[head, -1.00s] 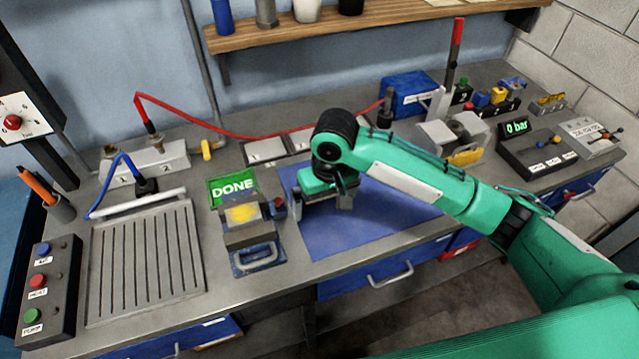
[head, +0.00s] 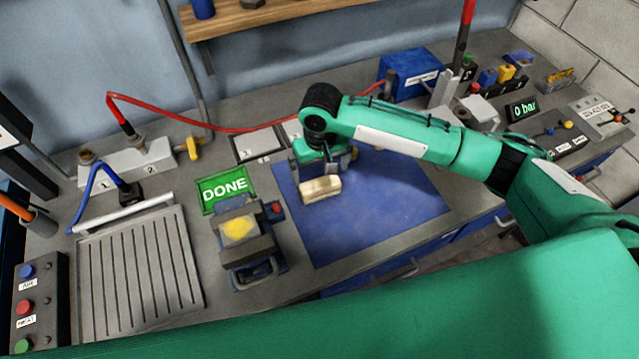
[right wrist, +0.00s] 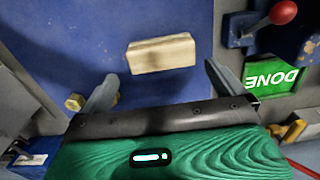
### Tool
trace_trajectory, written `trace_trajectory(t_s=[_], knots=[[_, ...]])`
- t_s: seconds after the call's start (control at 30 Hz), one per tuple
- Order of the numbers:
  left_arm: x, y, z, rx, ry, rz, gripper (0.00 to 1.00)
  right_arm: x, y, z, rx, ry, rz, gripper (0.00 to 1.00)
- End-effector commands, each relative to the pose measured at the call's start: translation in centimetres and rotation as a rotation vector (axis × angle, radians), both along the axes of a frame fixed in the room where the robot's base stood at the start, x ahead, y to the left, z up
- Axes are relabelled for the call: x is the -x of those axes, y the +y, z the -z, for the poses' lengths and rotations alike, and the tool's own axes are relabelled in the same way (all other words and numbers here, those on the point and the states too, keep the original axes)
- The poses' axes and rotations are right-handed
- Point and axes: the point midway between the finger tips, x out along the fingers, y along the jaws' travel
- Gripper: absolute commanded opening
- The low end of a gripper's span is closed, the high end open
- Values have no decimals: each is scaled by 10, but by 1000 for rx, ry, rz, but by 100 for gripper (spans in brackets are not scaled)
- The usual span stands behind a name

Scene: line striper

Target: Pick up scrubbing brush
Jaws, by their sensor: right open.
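The scrubbing brush (head: 320,189) shows as a beige, block-shaped piece lying on the blue mat (head: 400,205); no bristles can be made out. It also shows in the right wrist view (right wrist: 162,53), apart from the fingers and just beyond their tips. My right gripper (head: 325,168) is open and empty, over the back left part of the mat, just behind the brush. In the right wrist view its two grey fingers (right wrist: 160,84) are spread wider than the brush is long. My left gripper is not in view.
A small vice with a yellow piece (head: 238,228) stands left of the mat, with a green DONE sign (head: 224,188) behind it. A grooved plate (head: 140,265) lies further left. A red cable (head: 200,127) runs behind. The front of the mat is clear.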

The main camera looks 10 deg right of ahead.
Motion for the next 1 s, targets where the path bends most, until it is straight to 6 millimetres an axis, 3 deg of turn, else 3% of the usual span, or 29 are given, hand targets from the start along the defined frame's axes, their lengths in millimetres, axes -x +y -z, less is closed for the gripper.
trace_trajectory(t_s=[0.23, 0.43, 0.63, 0.87, 0.9, 1.0], knots=[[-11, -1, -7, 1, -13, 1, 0, 0, 0, 20, 0, 0, 0, 100], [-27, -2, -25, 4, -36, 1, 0, 0, 1, 43, 2, 2, 1, 100], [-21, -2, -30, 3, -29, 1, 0, 0, 2, 68, 2, 0, -1, 100], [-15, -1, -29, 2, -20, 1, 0, 0, 2, 72, 0, -2, -1, 100], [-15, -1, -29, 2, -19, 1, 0, 0, 2, 72, 0, -2, -1, 98], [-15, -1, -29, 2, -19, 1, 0, 0, 2, 72, 0, -2, -1, 78]])
